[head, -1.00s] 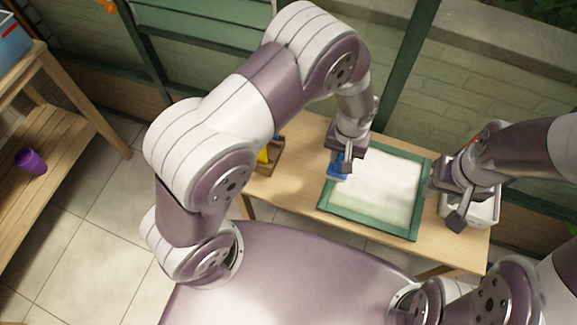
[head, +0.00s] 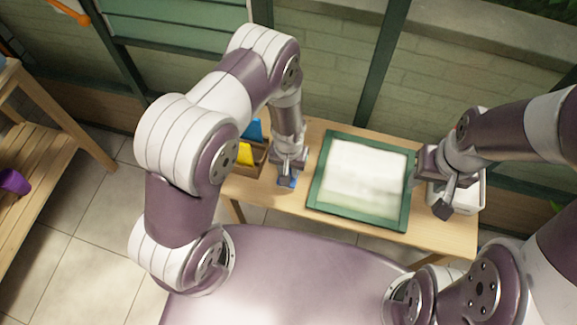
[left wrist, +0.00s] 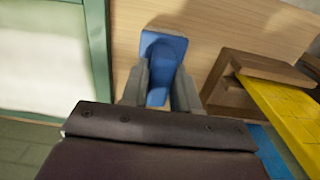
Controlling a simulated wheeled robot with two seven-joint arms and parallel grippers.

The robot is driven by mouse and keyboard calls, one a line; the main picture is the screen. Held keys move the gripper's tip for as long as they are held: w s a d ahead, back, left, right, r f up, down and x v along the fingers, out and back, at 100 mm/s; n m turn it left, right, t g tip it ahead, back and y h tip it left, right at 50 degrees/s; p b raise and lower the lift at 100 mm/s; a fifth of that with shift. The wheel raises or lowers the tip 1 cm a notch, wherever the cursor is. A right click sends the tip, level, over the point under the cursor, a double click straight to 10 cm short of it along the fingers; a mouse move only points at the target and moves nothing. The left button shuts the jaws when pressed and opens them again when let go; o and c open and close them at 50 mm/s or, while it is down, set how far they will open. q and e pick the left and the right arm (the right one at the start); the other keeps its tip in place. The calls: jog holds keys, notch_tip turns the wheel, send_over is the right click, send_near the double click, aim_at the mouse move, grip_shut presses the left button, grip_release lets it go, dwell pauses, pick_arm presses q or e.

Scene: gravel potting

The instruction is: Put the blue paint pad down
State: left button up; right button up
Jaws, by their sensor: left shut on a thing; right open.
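The blue paint pad (left wrist: 162,62) is between the fingers of my left gripper (left wrist: 158,88) in the left wrist view, and the gripper is shut on it. In the head view my left gripper (head: 287,178) is over the wooden table between the wooden holder and the green frame, and only a bit of the blue pad (head: 293,183) shows below it. I cannot tell whether the pad touches the table. My right gripper (head: 443,195) is open, near the white container at the right end of the table.
A wooden holder (left wrist: 255,65) with a yellow pad (left wrist: 285,115) and a blue item (head: 253,130) stands left of my left gripper in the head view. A green frame (head: 407,205) with a white panel (head: 365,175) lies mid-table. A white container (head: 470,197) stands at the right.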

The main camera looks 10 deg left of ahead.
pick_arm(q)
jog(key=o, duration=1)
jog(key=shift+f, duration=0.1)
notch_tip(320, 180, up, 12)
jog(key=p, duration=0.1)
jog(key=shift+t, duration=0.7)
jog(key=shift+s+a+r+p, duration=0.5)
jog(key=shift+s+a+r, duration=0.8)
jog(key=shift+r, duration=1.6)
jog(key=shift+s+a+r+p, duration=0.45)
jog(key=shift+s+a+r, duration=0.85)
jog(key=shift+r, duration=1.6)
jog(key=shift+s+a+r+p, duration=0.5)
jog(key=shift+s+a+r, duration=0.8)
jog(key=shift+r, duration=1.6)
